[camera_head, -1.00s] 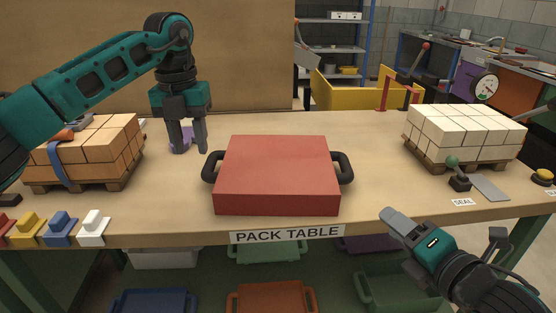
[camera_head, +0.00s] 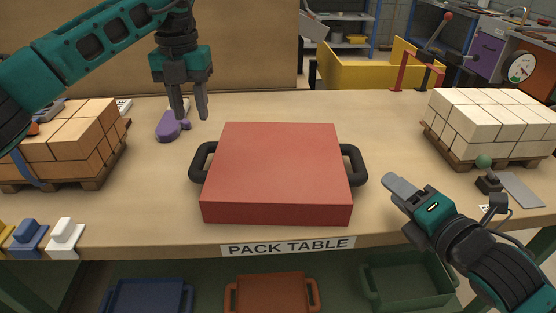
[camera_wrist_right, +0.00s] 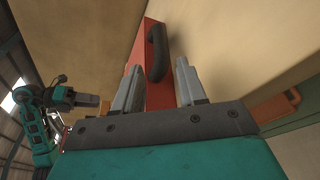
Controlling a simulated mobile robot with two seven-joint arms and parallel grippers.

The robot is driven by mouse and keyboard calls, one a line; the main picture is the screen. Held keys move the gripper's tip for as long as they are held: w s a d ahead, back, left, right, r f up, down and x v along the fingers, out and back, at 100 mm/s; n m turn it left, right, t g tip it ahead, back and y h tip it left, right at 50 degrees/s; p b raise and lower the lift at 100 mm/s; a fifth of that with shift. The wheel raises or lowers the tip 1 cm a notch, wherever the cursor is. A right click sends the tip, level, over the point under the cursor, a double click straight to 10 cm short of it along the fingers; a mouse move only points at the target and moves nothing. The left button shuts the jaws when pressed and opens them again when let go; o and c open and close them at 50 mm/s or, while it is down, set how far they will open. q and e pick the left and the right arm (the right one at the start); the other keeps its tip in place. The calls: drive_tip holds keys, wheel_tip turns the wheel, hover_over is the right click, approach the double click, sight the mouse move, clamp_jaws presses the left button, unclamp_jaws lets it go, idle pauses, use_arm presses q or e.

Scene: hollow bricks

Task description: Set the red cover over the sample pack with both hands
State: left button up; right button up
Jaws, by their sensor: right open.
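The red cover (camera_head: 275,165) sits on the pack table in front of me. It has a black left handle (camera_head: 199,163) and a black right handle (camera_head: 355,165). I see no separate sample pack; whether one is under the cover is hidden. My left gripper (camera_head: 189,116) is open and empty, pointing down, behind and left of the cover. My right gripper (camera_head: 394,187) is to the right of the right handle, apart from it. In the right wrist view its open fingers (camera_wrist_right: 159,66) are empty, with the right handle (camera_wrist_right: 157,52) beyond them.
A purple tool (camera_head: 170,126) lies below my left gripper. Strapped orange bricks (camera_head: 78,140) stand on a pallet at left, white bricks (camera_head: 490,120) on another at right. Small coloured blocks (camera_head: 66,233) line the front left edge.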

sight(200, 152)
use_arm(q)
wheel_tip(200, 152, down, 12)
drive_tip(key=shift+f, duration=0.25)
use_arm(e)
drive_tip(key=x, duration=1.2)
drive_tip(key=shift+w+a+f, duration=0.1)
drive_tip(key=shift+w+a, duration=0.05)
drive_tip(key=shift+w, duration=0.05)
use_arm(q)
clamp_jaws()
use_arm(e)
drive_tip(key=c, duration=0.7)
clamp_jaws()
use_arm(q)
drive_tip(key=shift+w+r, duration=0.1)
